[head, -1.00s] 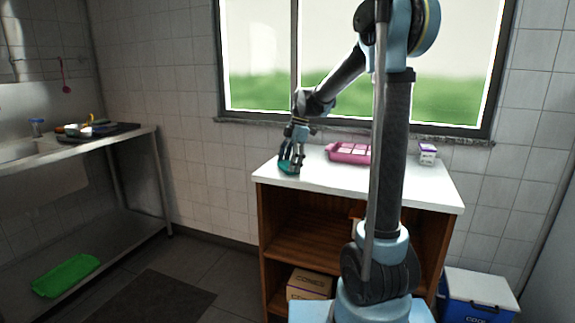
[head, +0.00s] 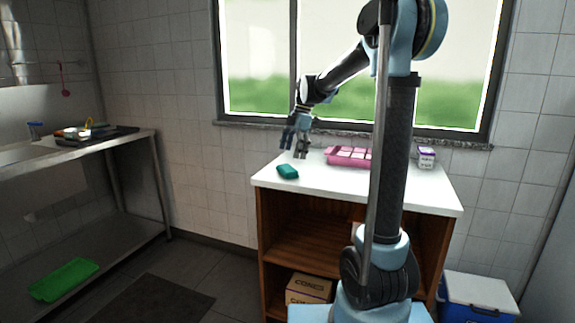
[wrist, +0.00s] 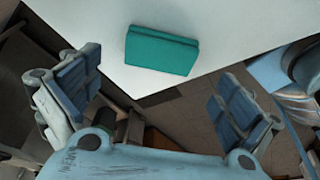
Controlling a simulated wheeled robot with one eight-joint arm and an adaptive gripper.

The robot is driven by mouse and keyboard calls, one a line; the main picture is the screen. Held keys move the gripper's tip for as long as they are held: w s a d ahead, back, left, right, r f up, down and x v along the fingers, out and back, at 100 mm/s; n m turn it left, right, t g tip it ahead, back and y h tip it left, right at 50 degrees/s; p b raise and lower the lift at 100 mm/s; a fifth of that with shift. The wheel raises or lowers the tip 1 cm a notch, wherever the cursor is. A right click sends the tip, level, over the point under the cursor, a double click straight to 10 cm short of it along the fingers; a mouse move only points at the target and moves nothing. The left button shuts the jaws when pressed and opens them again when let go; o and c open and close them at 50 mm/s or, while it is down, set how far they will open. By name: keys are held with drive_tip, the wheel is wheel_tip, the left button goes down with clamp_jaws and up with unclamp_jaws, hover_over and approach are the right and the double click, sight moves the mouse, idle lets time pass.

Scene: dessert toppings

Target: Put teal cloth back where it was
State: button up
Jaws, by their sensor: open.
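The teal cloth (head: 288,171), a small folded block, lies on the white counter top (head: 340,185) near its front left edge. In the wrist view the cloth (wrist: 162,50) lies flat on the white surface, close to the edge, beyond my fingers. My gripper (head: 296,153) is open and empty, above and slightly behind the cloth in the head view, apart from it. In the wrist view the two fingers of my gripper (wrist: 155,97) are spread wide with nothing between them.
A pink tray (head: 348,156) and a small white and purple box (head: 426,158) stand at the back of the counter. A steel sink table (head: 140,134) with several items is at left. A green tray (head: 64,279) lies on its lower shelf. A blue cooler (head: 478,300) stands at right.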

drive_tip(key=s+v, duration=0.1)
drive_tip(key=v, duration=0.5)
drive_tip(key=s+d+f+m+t, duration=0.1)
drive_tip(key=s+d+f+m, duration=0.1)
drive_tip(key=s+d+m, duration=0.6)
drive_tip(key=s+d+f+m+t+h, duration=0.1)
drive_tip(key=s+d+f+m, duration=0.2)
drive_tip(key=s+f+m, duration=0.2)
drive_tip(key=s+d+f+m+h, duration=0.1)
drive_tip(key=s+d+f+m, duration=0.2)
drive_tip(key=s+f, duration=0.6)
drive_tip(key=s+d+f+m+t, duration=0.1)
drive_tip(key=s+d+f+m, duration=0.2)
drive_tip(key=s+f+m, duration=0.3)
drive_tip(key=s+f, duration=0.1)
drive_tip(key=s, duration=0.3)
drive_tip(key=shift+s+d+f+m+t+h, duration=0.2)
drive_tip(key=shift+d+f+m+t+h, duration=0.1)
drive_tip(key=shift+d+m+h, duration=0.1)
